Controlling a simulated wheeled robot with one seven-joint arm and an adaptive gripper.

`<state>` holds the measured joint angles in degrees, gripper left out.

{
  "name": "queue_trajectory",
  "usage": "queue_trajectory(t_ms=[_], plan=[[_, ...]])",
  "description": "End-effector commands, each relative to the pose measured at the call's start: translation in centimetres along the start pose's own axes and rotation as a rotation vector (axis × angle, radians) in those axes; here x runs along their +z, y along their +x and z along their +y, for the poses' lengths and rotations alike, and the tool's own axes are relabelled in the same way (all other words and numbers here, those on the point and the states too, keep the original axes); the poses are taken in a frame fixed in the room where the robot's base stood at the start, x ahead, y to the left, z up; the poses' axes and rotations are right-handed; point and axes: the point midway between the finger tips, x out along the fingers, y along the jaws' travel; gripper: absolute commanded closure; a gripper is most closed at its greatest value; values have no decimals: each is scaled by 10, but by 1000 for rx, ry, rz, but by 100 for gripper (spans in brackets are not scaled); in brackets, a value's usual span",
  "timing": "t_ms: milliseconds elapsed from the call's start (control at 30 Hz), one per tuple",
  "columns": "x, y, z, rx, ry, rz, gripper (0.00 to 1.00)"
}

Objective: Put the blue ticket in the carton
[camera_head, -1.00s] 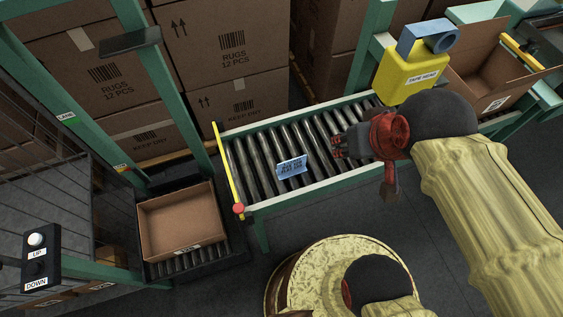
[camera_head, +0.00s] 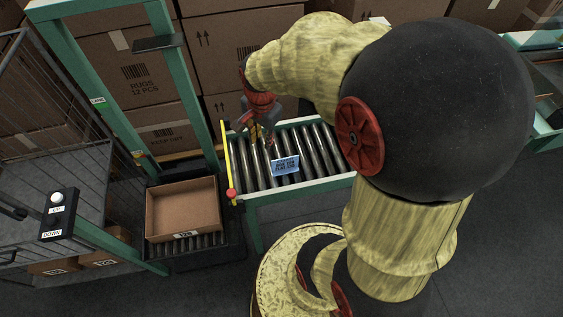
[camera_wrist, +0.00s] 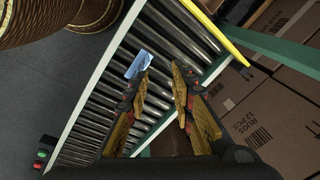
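The blue ticket (camera_head: 286,166) lies flat on the roller conveyor (camera_head: 325,150), with dark print on it. It also shows in the wrist view (camera_wrist: 139,64), beyond the tip of one finger. My gripper (camera_head: 262,137) is above the rollers, a little behind and left of the ticket in the head view. In the wrist view its two fingers (camera_wrist: 165,80) are spread apart with nothing between them. The open carton (camera_head: 183,209) sits on a lower roller stand left of the conveyor, and I see nothing inside it.
A yellow bar (camera_head: 228,160) with a red knob crosses the conveyor's left end, between the rollers and the carton. Green posts (camera_head: 185,80) stand behind the carton. Stacked rug boxes (camera_head: 138,70) fill the back. An UP/DOWN button box (camera_head: 57,215) is at left.

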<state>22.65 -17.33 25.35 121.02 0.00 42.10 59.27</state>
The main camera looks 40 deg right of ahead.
Motion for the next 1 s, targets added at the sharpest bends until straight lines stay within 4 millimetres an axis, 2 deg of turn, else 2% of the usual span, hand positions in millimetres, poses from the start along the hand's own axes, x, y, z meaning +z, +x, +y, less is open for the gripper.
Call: queue_trajectory(t_ms=[33, 100, 200, 300, 600, 767, 1000], plan=[[-18, 20, 7, 43, 144, -16, 76], [-36, 44, 15, 82, 320, -25, 76], [-53, 71, 26, 122, 507, -31, 76], [-62, 88, 35, 146, 619, -32, 76], [-63, 120, 42, 156, 674, -32, 76], [-62, 130, 46, 157, 673, -32, 76], [-57, 163, 55, 157, 672, -32, 76]])
